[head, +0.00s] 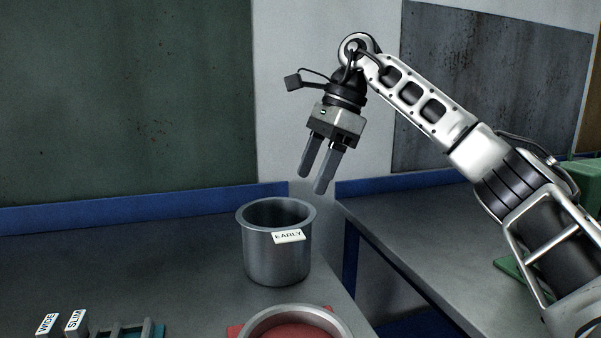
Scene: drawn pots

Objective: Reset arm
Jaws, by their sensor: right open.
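My right arm comes in from the right side of the head view. My right gripper (315,184) hangs above and a little to the right of a grey metal pot (277,262), with its fingers pointing down. Its two fingers are apart and nothing is between them. The pot is open at the top, stands upright on the grey table and carries a white label reading EARLY (288,236). My left gripper does not show.
A round metal rim with a red inside (296,332) is cut off at the bottom edge. Blocks labelled WIDE (47,324) and SLIM (76,322) and a teal rack (125,331) sit at lower left. A second table (425,225) stands right, across a gap.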

